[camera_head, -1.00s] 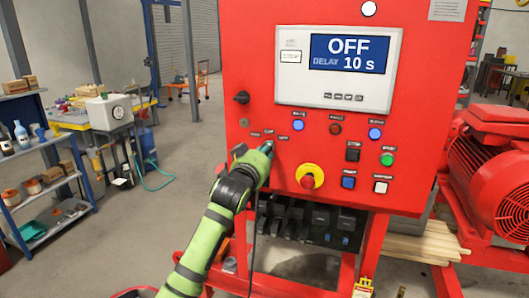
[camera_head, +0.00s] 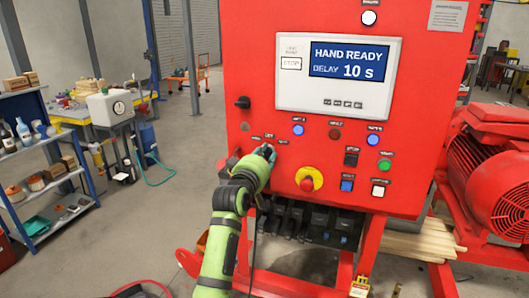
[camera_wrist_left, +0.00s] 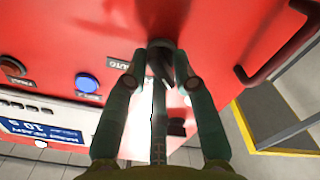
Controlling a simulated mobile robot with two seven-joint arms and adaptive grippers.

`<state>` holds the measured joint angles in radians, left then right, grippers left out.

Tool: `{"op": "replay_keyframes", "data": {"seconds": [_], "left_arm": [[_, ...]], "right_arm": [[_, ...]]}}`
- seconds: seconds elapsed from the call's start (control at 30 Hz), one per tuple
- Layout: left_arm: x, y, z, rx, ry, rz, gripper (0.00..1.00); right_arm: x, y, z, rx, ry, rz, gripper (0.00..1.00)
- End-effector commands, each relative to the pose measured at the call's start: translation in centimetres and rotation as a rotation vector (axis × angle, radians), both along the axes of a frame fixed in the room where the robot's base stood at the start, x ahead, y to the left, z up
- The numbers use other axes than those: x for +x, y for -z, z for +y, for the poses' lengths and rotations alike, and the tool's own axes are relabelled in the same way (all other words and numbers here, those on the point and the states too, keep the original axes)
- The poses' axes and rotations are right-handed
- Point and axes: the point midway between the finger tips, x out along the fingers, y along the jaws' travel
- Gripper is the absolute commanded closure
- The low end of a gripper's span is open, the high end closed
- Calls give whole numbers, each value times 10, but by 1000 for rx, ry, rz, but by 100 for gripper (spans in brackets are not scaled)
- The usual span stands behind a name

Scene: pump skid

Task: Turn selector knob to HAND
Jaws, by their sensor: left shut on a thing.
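The selector knob (camera_wrist_left: 160,62) is a dark knob on the red panel, seen between my fingers in the left wrist view. My left gripper (camera_head: 266,152) is at the panel front and hides the knob in the head view. In the left wrist view its two green fingers (camera_wrist_left: 160,85) are shut on the knob, one on each side. The display (camera_head: 349,60) reads "HAND READY" and "DELAY 10 s". My right gripper is not in view.
A red and yellow emergency stop (camera_head: 308,179) sits right of my left gripper. Indicator lamps and buttons, including a green one (camera_head: 385,164), are farther right. A black rotary handle (camera_head: 242,102) is above. A red motor (camera_head: 490,170) stands at the right.

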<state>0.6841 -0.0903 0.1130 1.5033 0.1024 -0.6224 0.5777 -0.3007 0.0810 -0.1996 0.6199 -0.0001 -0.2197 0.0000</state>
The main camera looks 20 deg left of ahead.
Motion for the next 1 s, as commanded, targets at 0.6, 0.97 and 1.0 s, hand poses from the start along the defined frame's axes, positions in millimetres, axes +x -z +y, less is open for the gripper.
{"op": "replay_keyframes", "data": {"seconds": [0.6,0.97,1.0], "left_arm": [[0,-4,-1,-90,4,-6,100],[0,-2,-1,-87,2,-2,57],[0,-2,0,-87,1,-2,57]], "right_arm": [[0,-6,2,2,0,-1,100],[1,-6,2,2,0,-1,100],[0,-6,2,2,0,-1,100]]}}
